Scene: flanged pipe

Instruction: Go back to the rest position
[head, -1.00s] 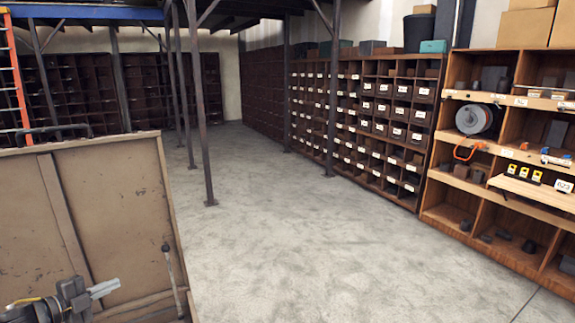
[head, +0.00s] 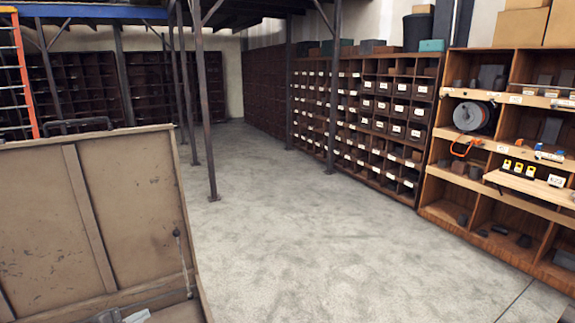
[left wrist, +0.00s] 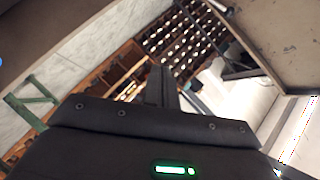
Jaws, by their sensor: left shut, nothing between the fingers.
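My left gripper (left wrist: 160,88) shows in the left wrist view as dark fingers pressed together, with nothing between them. In the head view, only a small part of my left gripper (head: 128,317) shows at the bottom edge, in front of the lower part of an open brown case lid (head: 130,205). The rest of it is cut off by the frame. My right gripper is in neither view. No flanged pipe can be made out.
Wooden shelving (head: 455,190) with a cable reel (head: 476,117) and small parts stands at the right. Dark pigeonhole racks (head: 365,120) line the back. A thin metal post (head: 205,120) rises behind the lid. The concrete floor (head: 310,245) between is clear.

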